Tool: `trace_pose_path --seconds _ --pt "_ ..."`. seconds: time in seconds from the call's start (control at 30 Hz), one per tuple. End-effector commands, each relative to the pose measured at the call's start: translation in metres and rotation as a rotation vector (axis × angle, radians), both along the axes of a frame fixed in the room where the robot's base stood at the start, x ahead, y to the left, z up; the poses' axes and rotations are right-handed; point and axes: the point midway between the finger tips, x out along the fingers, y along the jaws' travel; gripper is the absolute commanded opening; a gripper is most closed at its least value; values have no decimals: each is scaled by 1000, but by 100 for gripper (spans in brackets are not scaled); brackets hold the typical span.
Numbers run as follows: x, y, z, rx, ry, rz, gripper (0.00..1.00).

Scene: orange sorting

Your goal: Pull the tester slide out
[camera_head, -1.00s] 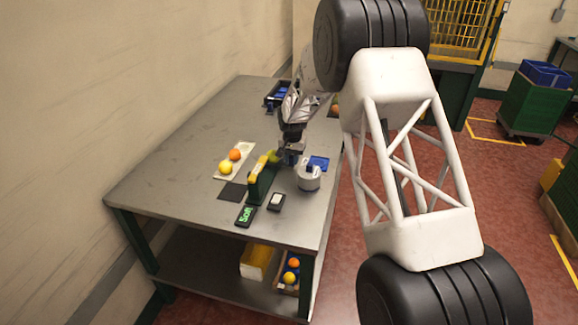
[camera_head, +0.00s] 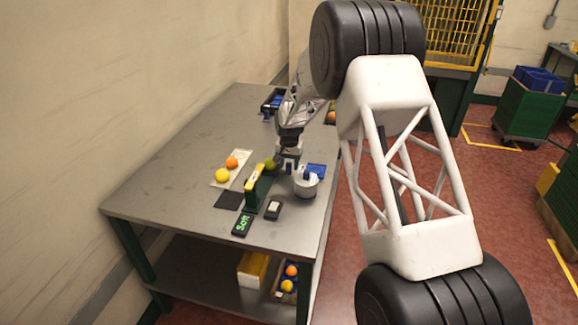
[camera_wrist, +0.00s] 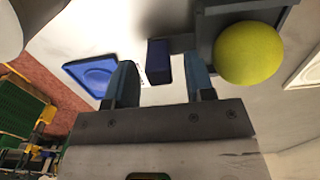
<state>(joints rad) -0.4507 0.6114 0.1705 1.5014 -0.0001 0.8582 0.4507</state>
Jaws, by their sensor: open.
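The tester (camera_head: 258,188) is a dark green upright with a yellow top, standing on the table behind a display reading "Soft" (camera_head: 242,223). In the wrist view its slide (camera_wrist: 204,40) is a dark grey holder carrying a yellow-green ball (camera_wrist: 249,53). A dark blue block (camera_wrist: 158,62), apparently the slide's handle, sticks out from it. My gripper (camera_head: 290,166) is at the tester's right side. In the wrist view my gripper (camera_wrist: 160,78) is open, with a finger on either side of the block and gaps visible; I cannot tell the depth.

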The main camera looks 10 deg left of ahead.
Motion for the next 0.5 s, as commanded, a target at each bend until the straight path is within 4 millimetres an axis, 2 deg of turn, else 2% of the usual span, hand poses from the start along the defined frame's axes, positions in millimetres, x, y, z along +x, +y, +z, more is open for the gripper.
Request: trace_pose_path --seconds 0.5 --pt "1 0 60 1 -2 0 49"
